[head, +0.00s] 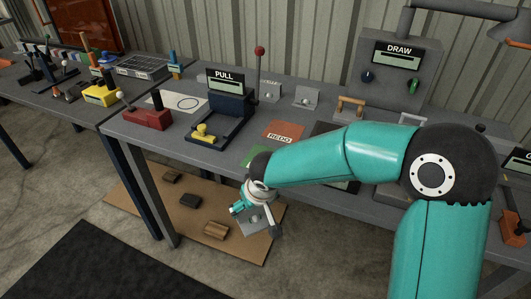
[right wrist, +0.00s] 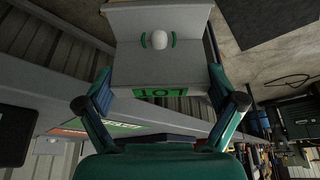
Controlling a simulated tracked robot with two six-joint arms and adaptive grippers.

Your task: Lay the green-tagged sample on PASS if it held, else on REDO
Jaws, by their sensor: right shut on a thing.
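The sample (right wrist: 135,70) is a grey angled plate with a green tag (right wrist: 160,92) lettered LOT. It has a round white knob between two green arcs. My right gripper (right wrist: 160,78) is shut on it; in the head view the sample (head: 256,222) hangs beyond the bench's front edge, above the floor. The orange REDO mat (head: 281,131) lies on the bench, bare. A green mat (head: 252,154) lies in front of it, partly hidden by my right arm; its lettering is hidden. The PULL rig (head: 226,76) has a small screen, too small to read. My left gripper is out of view.
Two grey angled plates (head: 307,97) (head: 270,90) stand at the back of the bench. A DRAW unit (head: 397,70) stands at the back right. A red block with a lever (head: 148,117) is at left. Brown pieces lie on a floor board (head: 150,205).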

